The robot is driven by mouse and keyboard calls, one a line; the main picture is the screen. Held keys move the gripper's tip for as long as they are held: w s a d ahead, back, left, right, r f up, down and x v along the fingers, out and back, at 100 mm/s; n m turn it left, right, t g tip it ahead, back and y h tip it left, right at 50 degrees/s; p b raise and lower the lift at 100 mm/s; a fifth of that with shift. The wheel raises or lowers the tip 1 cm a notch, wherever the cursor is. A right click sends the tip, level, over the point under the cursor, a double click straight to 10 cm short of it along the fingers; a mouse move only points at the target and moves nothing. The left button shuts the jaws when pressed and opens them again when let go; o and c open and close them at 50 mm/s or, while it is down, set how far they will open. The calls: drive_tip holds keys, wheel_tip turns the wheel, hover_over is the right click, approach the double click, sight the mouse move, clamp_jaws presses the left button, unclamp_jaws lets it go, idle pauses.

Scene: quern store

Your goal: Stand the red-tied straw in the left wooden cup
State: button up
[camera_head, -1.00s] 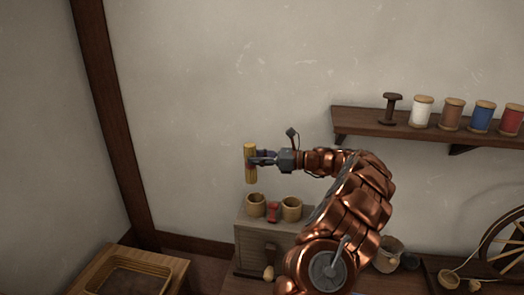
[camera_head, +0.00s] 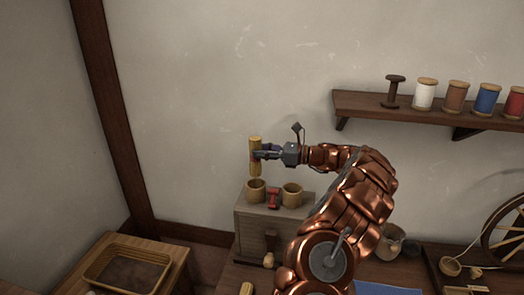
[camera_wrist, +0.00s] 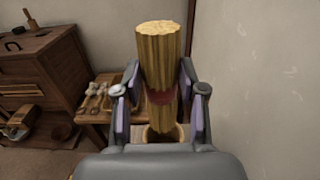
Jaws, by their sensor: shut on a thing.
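My gripper (camera_head: 262,155) is shut on the straw bundle (camera_head: 255,170), a yellow upright cylinder. In the wrist view the straw (camera_wrist: 160,50) stands between the fingers, with a dark red tie (camera_wrist: 163,97) around it at finger height. The left wooden cup (camera_head: 255,191) is directly below the straw on the small chest; the straw's lower end is at or just above its rim, and I cannot tell if it is inside. In the wrist view part of a round cup rim (camera_wrist: 150,135) shows behind the straw's lower end. The right wooden cup (camera_head: 292,195) stands beside it.
A red spool-shaped thing (camera_head: 273,198) stands between the cups on the grey-brown chest (camera_head: 250,222). A shelf (camera_head: 430,109) with several thread spools is on the wall at right. A tray (camera_head: 95,268) is at lower left.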

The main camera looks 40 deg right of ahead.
wheel_tip(320, 180, down, 8)
drive_tip(key=b, duration=0.3)
drive_tip(key=shift+r, duration=0.2)
idle(0.5)
drive_tip(key=o, duration=1.3)
drive_tip(key=shift+d, duration=0.1)
drive_tip(key=v, duration=1.1)
drive_tip(key=shift+s+d, duration=0.25)
drive_tip(key=shift+s, duration=0.1)
